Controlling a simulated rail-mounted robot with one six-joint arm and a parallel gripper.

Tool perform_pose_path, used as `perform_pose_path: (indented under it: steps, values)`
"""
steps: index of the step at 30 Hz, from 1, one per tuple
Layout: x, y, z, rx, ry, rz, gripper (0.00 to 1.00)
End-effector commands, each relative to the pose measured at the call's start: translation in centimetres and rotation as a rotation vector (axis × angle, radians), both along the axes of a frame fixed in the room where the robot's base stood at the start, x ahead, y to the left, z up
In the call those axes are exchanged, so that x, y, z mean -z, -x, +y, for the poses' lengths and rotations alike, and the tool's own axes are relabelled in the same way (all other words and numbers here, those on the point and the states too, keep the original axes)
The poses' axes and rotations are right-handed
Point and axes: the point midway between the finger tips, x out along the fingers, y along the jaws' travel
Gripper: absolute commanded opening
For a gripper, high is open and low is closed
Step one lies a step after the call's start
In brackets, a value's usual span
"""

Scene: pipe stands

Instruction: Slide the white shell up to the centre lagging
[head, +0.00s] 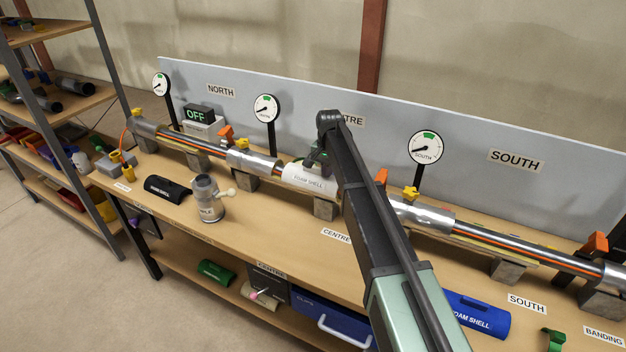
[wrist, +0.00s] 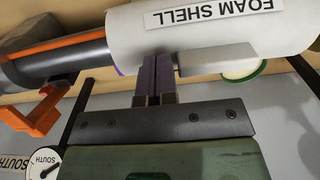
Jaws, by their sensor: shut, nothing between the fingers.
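The white foam shell (head: 305,179) sits around the pipe at the middle of the bench, label facing front. It fills the top right of the wrist view (wrist: 205,30). My gripper (head: 317,158) is at the shell's back, partly hidden by my arm. In the wrist view my gripper (wrist: 154,62) is shut and empty, its purple fingertips at the shell's edge near its south end. Bare grey pipe (wrist: 60,55) shows beyond that end.
Another silver lagging section (head: 425,214) lies right of my arm. Gauges stand behind the pipe, including the south gauge (head: 424,148). Orange clamps (head: 595,243) and yellow valves rise along it. A black shell (head: 167,190) and a grey canister (head: 207,199) stand on the bench front.

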Motion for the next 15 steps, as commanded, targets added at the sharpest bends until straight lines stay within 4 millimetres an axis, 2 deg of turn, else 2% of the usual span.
perform_pose_path:
  steps: [15]
  values:
    - [-0.07,-0.46,0.77,0.000,0.000,0.000,0.00]
